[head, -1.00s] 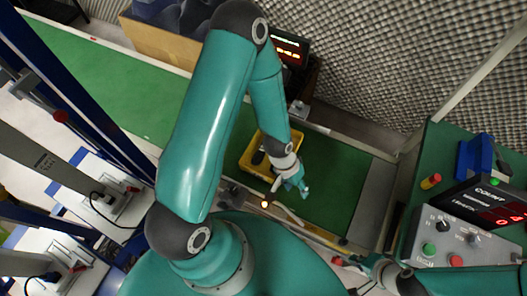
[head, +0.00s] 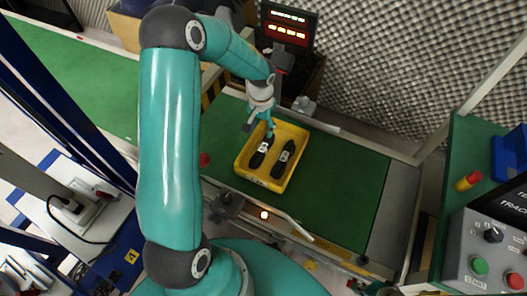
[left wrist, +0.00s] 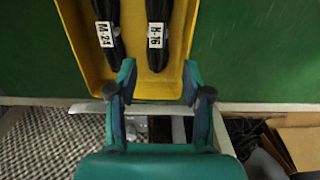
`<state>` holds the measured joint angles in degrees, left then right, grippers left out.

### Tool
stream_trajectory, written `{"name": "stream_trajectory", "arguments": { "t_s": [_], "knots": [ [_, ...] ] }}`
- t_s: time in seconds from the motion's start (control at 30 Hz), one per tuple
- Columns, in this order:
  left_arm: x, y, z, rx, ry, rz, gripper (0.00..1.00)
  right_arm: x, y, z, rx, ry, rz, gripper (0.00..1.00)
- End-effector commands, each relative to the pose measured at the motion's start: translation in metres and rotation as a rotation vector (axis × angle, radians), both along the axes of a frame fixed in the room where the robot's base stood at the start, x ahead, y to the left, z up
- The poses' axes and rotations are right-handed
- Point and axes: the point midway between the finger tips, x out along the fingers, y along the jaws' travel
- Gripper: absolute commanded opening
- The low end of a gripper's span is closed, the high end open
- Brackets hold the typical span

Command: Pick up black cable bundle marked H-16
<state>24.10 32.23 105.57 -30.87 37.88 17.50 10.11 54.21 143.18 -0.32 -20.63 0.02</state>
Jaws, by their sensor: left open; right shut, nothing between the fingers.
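A yellow tray (head: 246,176) on the green belt holds two black cable bundles side by side. The bundle marked H-16 (left wrist: 158,55) is the right one in the left wrist view and appears as the left one (head: 260,155) in the head view. The bundle marked M-24 (left wrist: 108,50) lies beside it and also shows in the head view (head: 285,158). My left gripper (head: 262,127) is open and empty at the tray's far edge, close to the H-16 end. In the left wrist view its fingers (left wrist: 158,78) straddle the tray rim below H-16. My right gripper is out of view.
A display with lit red digits (head: 288,25) stands behind the belt, near my left arm. A grey foam wall (head: 390,60) rises behind. A control box (head: 490,250) is at the right. The belt (head: 345,190) right of the tray is clear.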

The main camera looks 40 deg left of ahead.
Motion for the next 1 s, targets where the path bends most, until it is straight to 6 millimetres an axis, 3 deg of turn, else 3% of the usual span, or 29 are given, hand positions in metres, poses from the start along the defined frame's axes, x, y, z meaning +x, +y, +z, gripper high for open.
{"name": "stream_trajectory", "arguments": {
  "t_s": [0.03, 0.2, 0.53, 0.8, 1.0],
  "knots": [
    [-0.001, -0.001, -0.015, -0.003, 0.005, 0.000, 0.50, 0.000, 0.000, -0.004, 0.000, 0.000, 0.000, 0.00],
    [-0.001, -0.001, -0.047, -0.002, 0.003, 0.000, 0.50, 0.000, 0.000, -0.008, 0.000, 0.000, 0.000, 0.00],
    [0.000, -0.002, -0.071, -0.002, 0.000, 0.000, 0.50, 0.000, 0.000, -0.011, 0.000, 0.000, 0.000, 0.00],
    [0.001, -0.004, -0.108, -0.003, 0.001, 0.001, 0.50, 0.000, 0.000, -0.017, 0.000, 0.000, 0.000, 0.00],
    [0.001, -0.004, -0.115, -0.002, -0.002, 0.000, 0.50, 0.000, 0.000, -0.018, 0.000, 0.000, 0.000, 0.00]
  ]
}}
